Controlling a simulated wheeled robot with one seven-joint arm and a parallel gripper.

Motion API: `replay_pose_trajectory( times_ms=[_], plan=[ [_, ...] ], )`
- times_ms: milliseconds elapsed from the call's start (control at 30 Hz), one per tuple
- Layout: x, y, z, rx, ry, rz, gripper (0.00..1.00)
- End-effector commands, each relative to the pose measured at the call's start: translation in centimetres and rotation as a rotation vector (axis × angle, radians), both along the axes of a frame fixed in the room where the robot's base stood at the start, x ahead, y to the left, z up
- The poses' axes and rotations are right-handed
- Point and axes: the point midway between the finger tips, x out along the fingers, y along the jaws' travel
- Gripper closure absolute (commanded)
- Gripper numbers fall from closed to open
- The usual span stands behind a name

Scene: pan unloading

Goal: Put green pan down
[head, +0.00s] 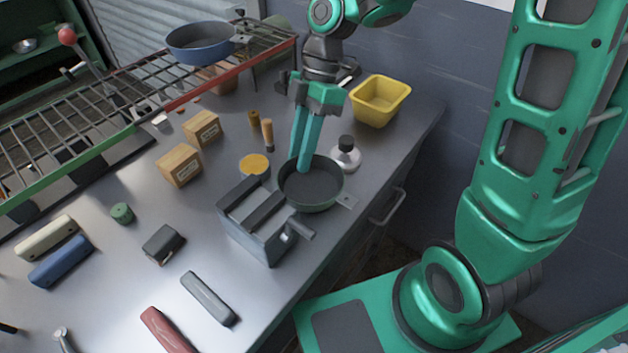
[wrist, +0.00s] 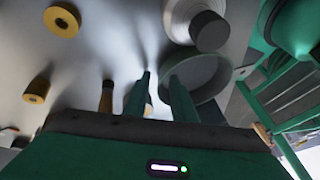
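The green pan (head: 312,188) is a dark round pan with a green rim and a short grey handle tab on its right. It appears to sit level on the metal worktop, close beside a grey clamp-like device. My gripper (head: 301,165) points down at the pan's far left rim, one finger inside the pan and the other apparently outside it. In the wrist view the pan (wrist: 207,76) shows behind the right finger, and a gap shows between the fingers of my gripper (wrist: 160,82). The pan's underside is hidden.
The grey device (head: 262,222) stands left of the pan. A white bottle with a dark cap (head: 345,156), a yellow bin (head: 380,101), a yellow disc (head: 254,164) and wooden blocks (head: 180,165) are nearby. A rack with a blue pan (head: 200,43) stands behind.

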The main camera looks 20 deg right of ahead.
Motion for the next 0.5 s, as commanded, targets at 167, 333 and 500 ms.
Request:
replay_pose_trajectory(
  times_ms=[167, 333, 500],
  plan=[
    [0.02, -0.01, 0.01, 0.000, 0.000, 0.000, 0.81],
    [0.02, -0.03, 0.03, 0.000, 0.000, -0.001, 1.00],
    [0.03, -0.04, 0.04, 0.000, -0.001, -0.001, 1.00]
  ],
)
